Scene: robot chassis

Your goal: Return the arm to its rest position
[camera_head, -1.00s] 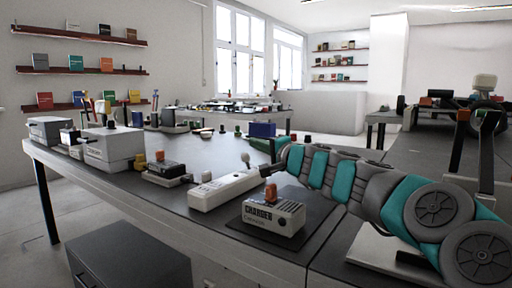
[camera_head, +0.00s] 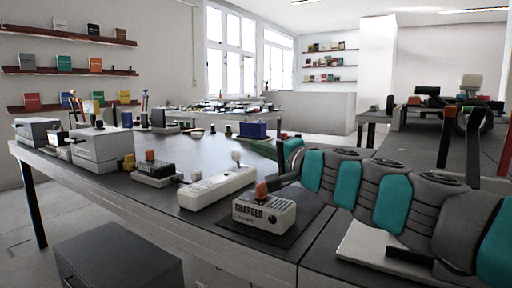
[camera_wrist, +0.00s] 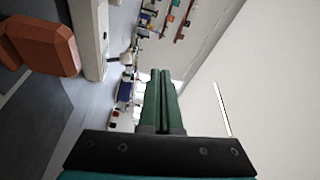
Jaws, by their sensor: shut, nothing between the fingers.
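My arm, grey with teal bands, reaches in from the right over the table in the head view. My gripper (camera_wrist: 159,88) shows in the wrist view with its two green fingers together and nothing between them. In the head view its green end is near the far side of the white power strip (camera_head: 215,187). The charger (camera_head: 263,214), a white box with an orange knob on top, sits on a dark mat in front of my arm. The orange knob (camera_wrist: 42,45) shows large at the left of the wrist view, apart from the fingers.
The long grey table (camera_head: 110,190) carries several boxes and small devices, including a black device (camera_head: 157,172) and a grey-white box (camera_head: 100,148). A dark cabinet (camera_head: 118,258) stands on the floor in front. Wall shelves (camera_head: 68,71) are at the left.

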